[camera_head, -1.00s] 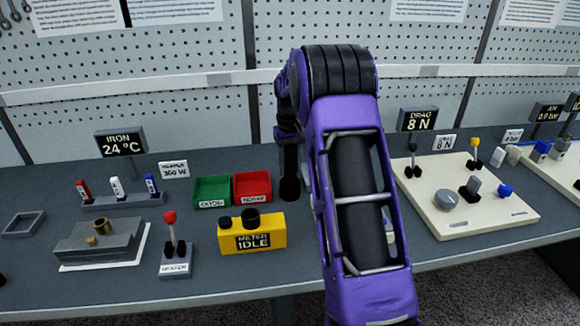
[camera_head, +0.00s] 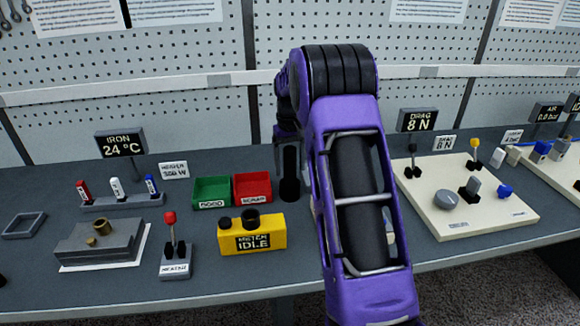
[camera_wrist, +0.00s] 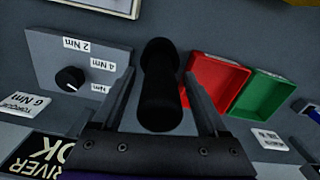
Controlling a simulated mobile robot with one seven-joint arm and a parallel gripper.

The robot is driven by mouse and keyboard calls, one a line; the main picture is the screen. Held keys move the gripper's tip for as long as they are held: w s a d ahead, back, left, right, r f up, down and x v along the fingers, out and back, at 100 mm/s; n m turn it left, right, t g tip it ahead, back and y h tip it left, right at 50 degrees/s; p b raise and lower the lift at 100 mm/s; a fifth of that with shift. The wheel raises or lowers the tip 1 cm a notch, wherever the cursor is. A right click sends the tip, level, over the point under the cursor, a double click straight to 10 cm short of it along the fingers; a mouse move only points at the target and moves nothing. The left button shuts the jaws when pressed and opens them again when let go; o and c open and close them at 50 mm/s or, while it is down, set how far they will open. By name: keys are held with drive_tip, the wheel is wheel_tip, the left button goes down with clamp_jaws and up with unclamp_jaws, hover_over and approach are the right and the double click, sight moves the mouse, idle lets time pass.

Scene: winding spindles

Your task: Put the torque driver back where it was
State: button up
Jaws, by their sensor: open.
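The torque driver appears to be the black rounded cylinder (camera_wrist: 160,100) in the wrist view. It lies between the two fingers of my gripper (camera_wrist: 159,78), with a visible gap on each side. My gripper is open around it and does not visibly touch it. In the head view, the driver's black lower end (camera_head: 290,189) shows below my gripper (camera_head: 289,160), right of the red tray. My arm hides part of the bench there, and I cannot tell what the driver rests on.
A grey torque box (camera_wrist: 45,60) with a dial stands left of the driver in the wrist view. Red (camera_head: 252,186) and green (camera_head: 211,190) trays are close by. The yellow meter (camera_head: 270,239) stands in front of them. A cream drag board (camera_head: 500,215) lies to the right.

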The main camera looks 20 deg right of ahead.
wheel_tip(320, 180, up, 11)
drive_tip(key=shift+r+p, duration=0.2)
drive_tip(key=shift+p, duration=0.35)
